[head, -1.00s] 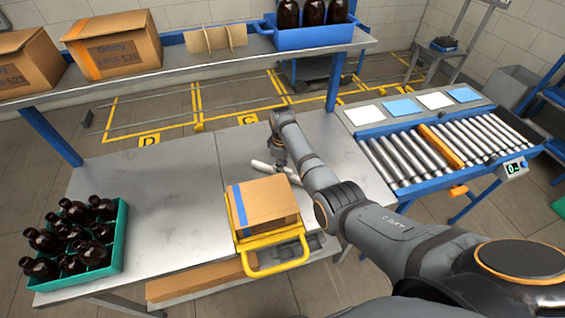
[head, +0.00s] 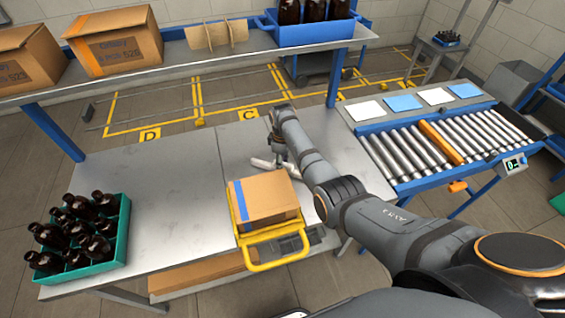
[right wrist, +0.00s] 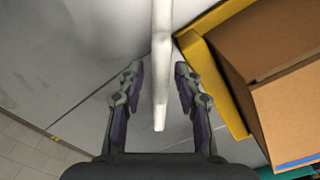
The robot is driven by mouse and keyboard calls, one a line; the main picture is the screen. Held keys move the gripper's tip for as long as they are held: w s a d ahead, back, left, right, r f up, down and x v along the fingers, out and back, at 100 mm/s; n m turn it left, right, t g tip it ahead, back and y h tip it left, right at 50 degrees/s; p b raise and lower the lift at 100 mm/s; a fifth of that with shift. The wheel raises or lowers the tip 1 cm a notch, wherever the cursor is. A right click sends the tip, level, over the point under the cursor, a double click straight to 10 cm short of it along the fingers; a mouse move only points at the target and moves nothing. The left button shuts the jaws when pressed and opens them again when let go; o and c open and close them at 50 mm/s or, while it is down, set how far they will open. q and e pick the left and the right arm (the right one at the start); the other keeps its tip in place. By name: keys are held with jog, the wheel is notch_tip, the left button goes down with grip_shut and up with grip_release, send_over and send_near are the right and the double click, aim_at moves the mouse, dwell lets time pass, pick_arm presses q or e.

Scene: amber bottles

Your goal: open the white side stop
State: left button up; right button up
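The white side stop (right wrist: 161,60) is a slim white bar seen from above in the right wrist view, running down between my right fingers. In the head view a white part (head: 261,163) shows on the table behind the cardboard box, partly hidden by my right gripper. My right gripper (right wrist: 157,72) is open, with one finger on each side of the bar and a gap visible on both sides. In the head view it points down at the bar (head: 278,164). The cardboard box (head: 264,198) sits in a yellow frame (head: 277,237) beside the bar. My left gripper is not in view.
A green crate (head: 122,232) of amber bottles stands at the table's left. A shelf (head: 190,60) with boxes and a blue bin (head: 310,36) spans the back. A roller conveyor (head: 400,150) is at right. The table's middle left is clear.

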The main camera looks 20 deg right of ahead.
dwell(0.3)
notch_tip(320, 180, up, 8)
dwell(0.4)
